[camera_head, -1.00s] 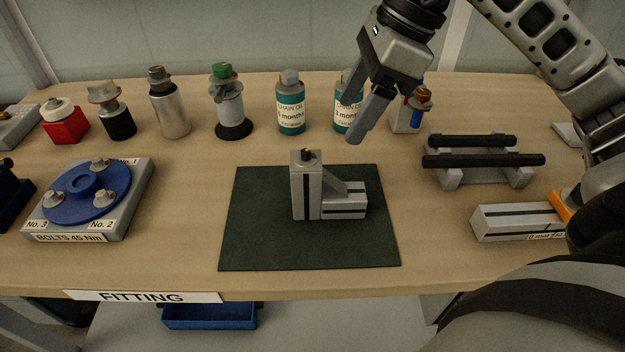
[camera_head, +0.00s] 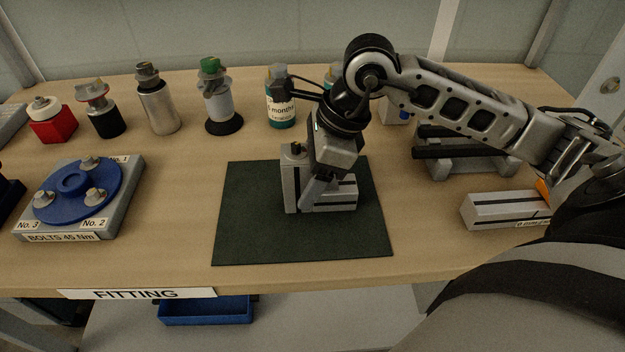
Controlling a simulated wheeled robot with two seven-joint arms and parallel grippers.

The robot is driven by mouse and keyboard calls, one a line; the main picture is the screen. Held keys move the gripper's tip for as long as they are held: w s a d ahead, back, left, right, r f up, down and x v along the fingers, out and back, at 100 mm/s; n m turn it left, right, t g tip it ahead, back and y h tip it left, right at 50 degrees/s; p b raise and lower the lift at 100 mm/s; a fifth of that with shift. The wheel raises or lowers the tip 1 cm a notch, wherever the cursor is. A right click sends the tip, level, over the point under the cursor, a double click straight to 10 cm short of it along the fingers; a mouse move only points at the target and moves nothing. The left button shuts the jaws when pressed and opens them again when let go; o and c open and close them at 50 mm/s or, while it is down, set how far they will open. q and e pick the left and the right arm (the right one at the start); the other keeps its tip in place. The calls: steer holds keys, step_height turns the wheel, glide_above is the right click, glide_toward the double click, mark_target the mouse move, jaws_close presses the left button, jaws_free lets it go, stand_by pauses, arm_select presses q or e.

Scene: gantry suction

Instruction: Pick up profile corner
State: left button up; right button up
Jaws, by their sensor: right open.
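The profile corner (camera_head: 290,186) is a grey L-shaped piece with one upright leg and one leg lying to the right. It stands on the dark green mat (camera_head: 300,240). My right gripper (camera_head: 312,205) points down at the corner, in front of the inner angle between its legs. Its jaws are open, and the visible finger overlaps the corner in the picture. The other finger is hidden, so I cannot tell if they touch the piece. My left gripper is not in view.
A blue disc fixture (camera_head: 72,205) sits on the left. Several bottles and fittings line the back, including a chain oil bottle (camera_head: 281,105). A rack with black bars (camera_head: 455,160) and a grey profile (camera_head: 500,210) lie on the right. The mat's front is clear.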

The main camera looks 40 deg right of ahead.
steer(key=shift+f, duration=0.1)
steer(key=c, duration=1.2)
steer(key=shift+c, duration=1.2)
steer(key=shift+r, duration=0.2)
